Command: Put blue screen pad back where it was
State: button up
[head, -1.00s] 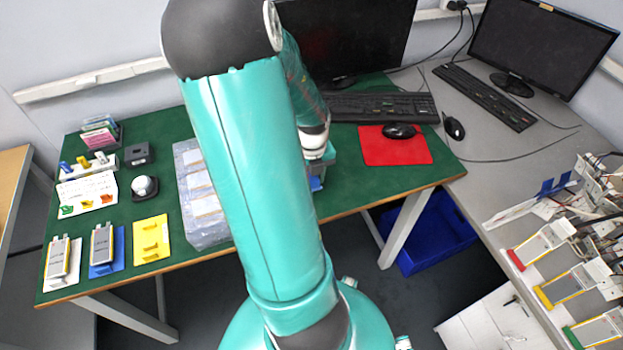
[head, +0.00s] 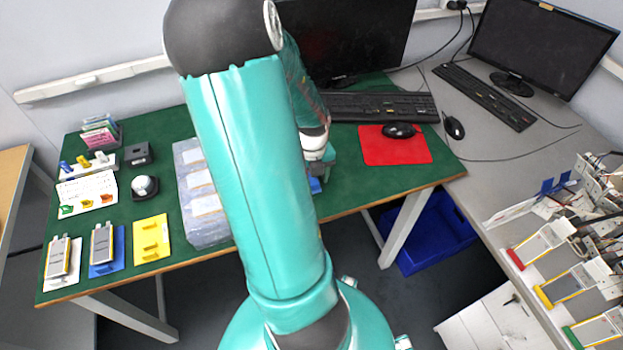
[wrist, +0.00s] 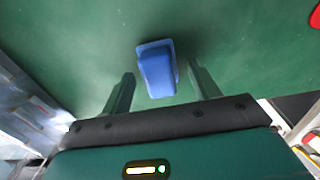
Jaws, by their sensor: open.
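The blue screen pad (wrist: 156,72) lies on the green table top in the wrist view, between the two fingers of my gripper (wrist: 161,71). It looks like a small blue block on a wider blue base. My gripper is open, with a finger on each side of the pad and a visible gap to each. I cannot tell how far above the table the fingertips are. In the head view, only a small blue corner of the pad (head: 315,186) shows past my arm. My arm hides most of the gripper there.
A clear box (head: 205,232) with pale cells stands left of my arm. A red mat (head: 378,151) with a mouse lies to the right, below the keyboard (head: 365,107). A yellow pad (head: 150,238) and cell holders sit at far left. The green table around the pad is clear.

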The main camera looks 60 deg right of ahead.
notch_tip(320, 180, up, 12)
jog(key=shift+d+f, duration=0.2)
jog(key=shift+f, duration=0.05)
jog(key=w+a+r+n+t, duration=0.2)
jog(key=w+a+r+n, duration=0.2)
jog(key=w+a+n, duration=0.45)
jog(key=w+a+r+n+t, duration=0.1)
jog(key=w+a+r+n, duration=0.4)
jog(key=a+n, duration=0.7)
jog(key=s+a+r+n+t, duration=0.1)
jog(key=a+r+n, duration=0.2)
jog(key=a+n, duration=0.5)
jog(key=s+a+r+n+t, duration=0.1)
jog(key=a+r+n, duration=0.3)
jog(key=n, duration=1.2)
jog(key=a, duration=0.3)
jog(key=shift+s+a+t, duration=0.3)
jog(key=shift+s+a, duration=0.1)
jog(key=shift+n, duration=0.25)
jog(key=shift+c, duration=0.2)
